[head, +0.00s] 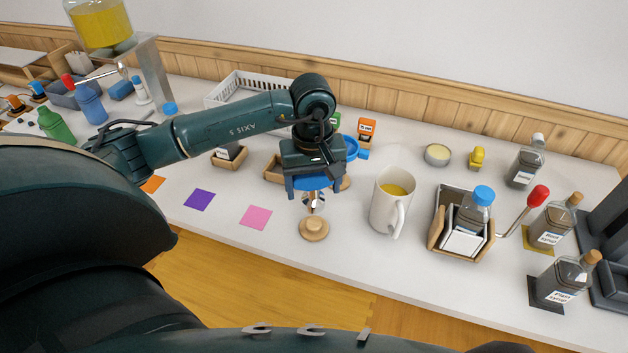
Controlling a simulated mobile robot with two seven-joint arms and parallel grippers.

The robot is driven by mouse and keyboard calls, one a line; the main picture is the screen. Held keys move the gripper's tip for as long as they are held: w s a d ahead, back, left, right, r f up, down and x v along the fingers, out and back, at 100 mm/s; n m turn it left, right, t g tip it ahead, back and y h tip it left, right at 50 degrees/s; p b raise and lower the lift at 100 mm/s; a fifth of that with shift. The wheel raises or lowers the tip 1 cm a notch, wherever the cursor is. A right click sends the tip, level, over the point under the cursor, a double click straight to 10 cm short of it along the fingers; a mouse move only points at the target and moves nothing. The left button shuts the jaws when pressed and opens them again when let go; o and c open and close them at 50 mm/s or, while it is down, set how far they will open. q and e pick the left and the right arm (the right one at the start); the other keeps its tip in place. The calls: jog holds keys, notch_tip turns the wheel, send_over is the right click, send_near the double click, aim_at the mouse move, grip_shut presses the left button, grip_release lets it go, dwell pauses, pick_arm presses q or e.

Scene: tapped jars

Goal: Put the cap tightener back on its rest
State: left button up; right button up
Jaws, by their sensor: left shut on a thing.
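My left gripper (317,186) is shut on the cap tightener, whose blue round top (312,183) shows between the fingers. A shiny metal part (313,201) shows below the blue top. A round, light wooden piece that looks like the rest (314,229) stands on the table directly below the gripper, near the front edge. I cannot tell whether the tightener touches the rest or hangs just above it. My right gripper is not in view.
A white mug (391,203) with yellow contents stands right of the gripper.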

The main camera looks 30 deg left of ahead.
aim_at(314, 200)
pick_arm(q)
jog(key=shift+f+b, duration=0.3)
jog(key=shift+f, duration=0.45)
jog(key=shift+f+b, duration=0.35)
jog(key=shift+f, duration=0.25)
jog(key=shift+f+b, duration=0.3)
jog(key=shift+f, duration=0.3)
jog(key=shift+r, duration=0.2)
jog(key=shift+f+b, duration=0.5)
jog(key=shift+b, duration=0.05)
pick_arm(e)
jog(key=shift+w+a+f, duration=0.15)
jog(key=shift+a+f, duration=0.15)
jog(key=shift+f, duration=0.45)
pick_arm(q)
jog(key=shift+f+b, duration=0.1)
jog(key=shift+b, duration=0.25)
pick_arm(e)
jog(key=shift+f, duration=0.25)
pick_arm(q)
jog(key=shift+b, duration=0.3)
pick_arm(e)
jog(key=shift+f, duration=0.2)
